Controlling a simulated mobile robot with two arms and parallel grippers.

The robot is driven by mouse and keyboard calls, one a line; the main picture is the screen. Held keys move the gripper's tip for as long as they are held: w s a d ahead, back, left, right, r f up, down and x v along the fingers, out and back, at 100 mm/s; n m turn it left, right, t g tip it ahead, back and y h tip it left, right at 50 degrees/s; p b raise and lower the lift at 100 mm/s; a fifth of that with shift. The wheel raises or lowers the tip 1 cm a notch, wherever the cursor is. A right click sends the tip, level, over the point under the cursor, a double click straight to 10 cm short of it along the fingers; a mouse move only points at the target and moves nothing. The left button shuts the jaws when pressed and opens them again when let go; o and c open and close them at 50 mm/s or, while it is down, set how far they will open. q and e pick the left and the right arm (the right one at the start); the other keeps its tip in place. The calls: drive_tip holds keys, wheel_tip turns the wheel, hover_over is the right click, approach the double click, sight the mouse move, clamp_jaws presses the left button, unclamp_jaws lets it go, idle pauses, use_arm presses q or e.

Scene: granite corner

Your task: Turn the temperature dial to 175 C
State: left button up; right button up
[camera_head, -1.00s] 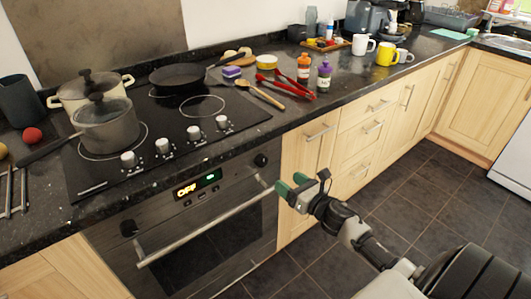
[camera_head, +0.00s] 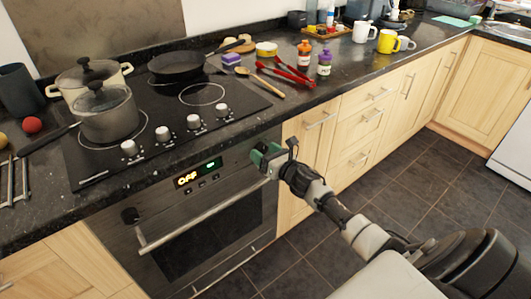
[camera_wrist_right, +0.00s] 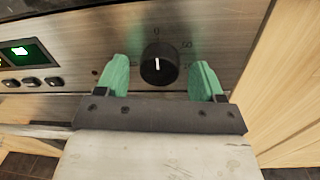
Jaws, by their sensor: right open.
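The black round dial (camera_wrist_right: 158,64) sits on the oven's steel front panel, with printed numbers around it, a 0 above and what looks like 50 at upper right. My right gripper (camera_wrist_right: 158,70) is open, with one green finger on each side of the dial and a gap on both sides. In the head view my right gripper (camera_head: 262,158) is at the panel's right end and hides this dial. My left gripper is not in view.
The oven display (camera_head: 187,180) reads OFF, beside a green display (camera_head: 211,165). Another black knob (camera_head: 130,215) is at the panel's left end. The oven handle (camera_head: 190,222) runs below. Several hob knobs (camera_head: 165,133) stand above.

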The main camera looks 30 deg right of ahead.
drive_tip(key=shift+c, duration=0.3)
drive_tip(key=c, duration=0.9)
drive_tip(key=shift+o, duration=0.2)
